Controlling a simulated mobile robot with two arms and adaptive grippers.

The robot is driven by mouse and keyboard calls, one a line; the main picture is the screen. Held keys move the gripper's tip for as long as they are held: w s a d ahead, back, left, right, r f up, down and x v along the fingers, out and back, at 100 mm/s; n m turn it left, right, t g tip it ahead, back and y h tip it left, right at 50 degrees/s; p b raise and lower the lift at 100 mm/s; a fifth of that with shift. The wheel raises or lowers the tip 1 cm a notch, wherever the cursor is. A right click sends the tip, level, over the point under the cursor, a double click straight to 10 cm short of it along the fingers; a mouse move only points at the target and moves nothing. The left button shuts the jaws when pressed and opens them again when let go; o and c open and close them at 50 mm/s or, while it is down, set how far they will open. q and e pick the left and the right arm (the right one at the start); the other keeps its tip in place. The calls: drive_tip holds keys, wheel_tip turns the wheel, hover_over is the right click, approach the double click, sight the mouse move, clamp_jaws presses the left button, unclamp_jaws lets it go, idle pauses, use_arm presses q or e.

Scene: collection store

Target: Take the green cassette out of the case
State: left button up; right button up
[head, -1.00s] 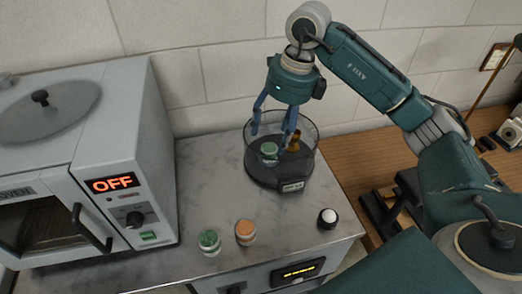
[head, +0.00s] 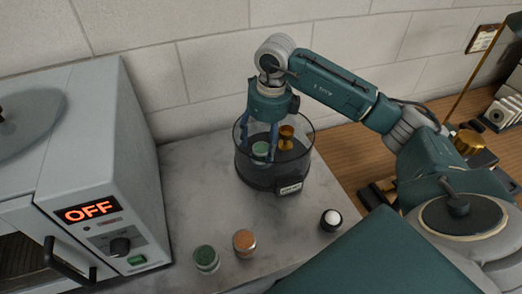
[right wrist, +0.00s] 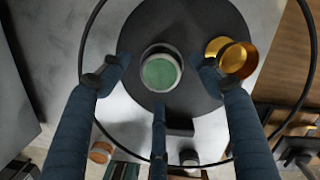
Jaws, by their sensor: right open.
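The green cassette (head: 261,149), a small round pot with a green top, stands in a clear round case (head: 242,170) with a dark base. In the right wrist view the green cassette (right wrist: 159,73) lies between my fingers. My right gripper (head: 262,142) points down into the case from above. In the right wrist view my right gripper (right wrist: 160,78) has its three fingers spread around the cassette, with gaps visible. A gold cup-like piece (head: 286,137) stands beside the cassette in the case, close to one fingertip. My left gripper is not in view.
Another green-topped pot (head: 206,259), an orange-topped pot (head: 244,242) and a white-topped pot (head: 331,220) stand on the grey marble counter (head: 195,195) outside the case. A grey oven (head: 130,170) stands at left. The counter between oven and case is clear.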

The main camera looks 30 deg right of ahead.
wheel_tip(320, 180, down, 3)
drive_tip(key=shift+w+r+p, duration=0.1)
drive_tip(key=shift+r+p, duration=0.05)
drive_tip(key=shift+p, duration=0.15)
drive_tip(key=shift+c, duration=1.1)
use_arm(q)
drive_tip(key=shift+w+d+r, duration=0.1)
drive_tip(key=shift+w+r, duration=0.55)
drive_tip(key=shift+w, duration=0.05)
use_arm(e)
drive_tip(key=c, duration=1)
drive_tip(key=shift+c, duration=0.2)
